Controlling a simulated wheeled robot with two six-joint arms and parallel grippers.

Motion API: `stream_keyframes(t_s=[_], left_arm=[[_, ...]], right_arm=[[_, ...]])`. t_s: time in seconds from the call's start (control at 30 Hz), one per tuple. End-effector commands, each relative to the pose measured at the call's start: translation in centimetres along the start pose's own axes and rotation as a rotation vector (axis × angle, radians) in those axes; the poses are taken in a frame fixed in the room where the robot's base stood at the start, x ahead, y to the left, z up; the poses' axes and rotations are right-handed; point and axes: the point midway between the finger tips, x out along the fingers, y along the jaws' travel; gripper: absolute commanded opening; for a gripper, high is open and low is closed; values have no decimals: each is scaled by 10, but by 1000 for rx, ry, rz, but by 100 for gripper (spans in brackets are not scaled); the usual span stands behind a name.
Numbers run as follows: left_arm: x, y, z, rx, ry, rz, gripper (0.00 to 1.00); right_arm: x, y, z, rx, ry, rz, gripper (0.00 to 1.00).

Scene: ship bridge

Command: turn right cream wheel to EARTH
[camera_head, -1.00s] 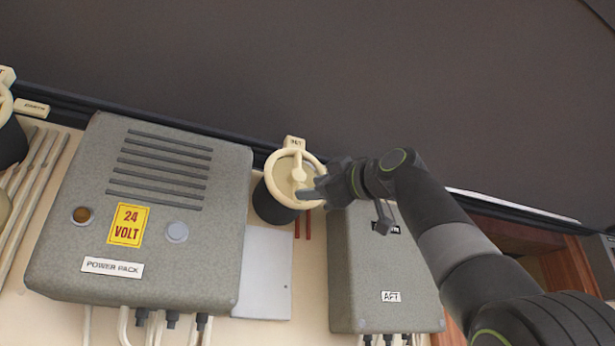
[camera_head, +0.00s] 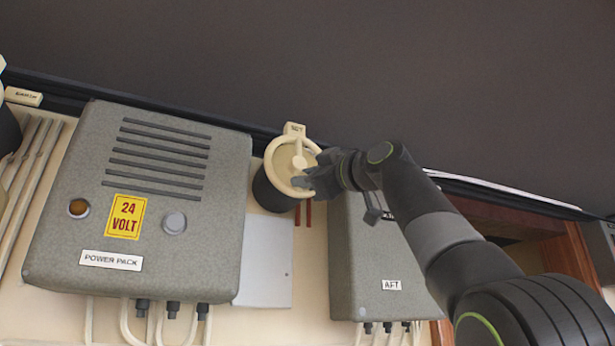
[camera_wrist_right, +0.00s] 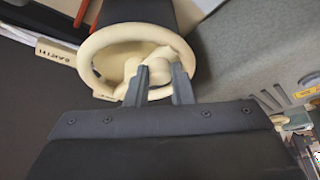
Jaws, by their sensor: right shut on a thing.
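The right cream wheel (camera_head: 278,152) is a ring with a hub and spoke on a dark round housing (camera_head: 271,194), high on the wall. My right gripper (camera_head: 300,184) reaches in from the right and is shut on the wheel's lower right part. In the right wrist view, its two fingers (camera_wrist_right: 158,72) hold a cream part of the wheel (camera_wrist_right: 88,62) between them. A cream plate reading EARTH (camera_wrist_right: 56,52) is to the left there. My left gripper is not in view.
A grey power pack box (camera_head: 140,225) is left of the wheel. A grey AFT box (camera_head: 370,285) is at right below my arm. A flat pale panel (camera_head: 265,265) and red pipes are under the wheel. Another cream plate (camera_head: 23,97) shows at far left.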

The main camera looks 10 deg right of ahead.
Motion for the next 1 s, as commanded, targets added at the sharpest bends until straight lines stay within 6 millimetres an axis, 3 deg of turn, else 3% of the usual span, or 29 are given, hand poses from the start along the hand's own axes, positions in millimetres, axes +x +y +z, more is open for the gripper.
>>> stream_keyframes(t_s=[0.57, 1.0], left_arm=[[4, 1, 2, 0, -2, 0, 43], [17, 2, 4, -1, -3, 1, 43]], right_arm=[[1, -4, -1, 53, 2, 21, 0], [6, -14, -9, 298, 12, 135, 0]])
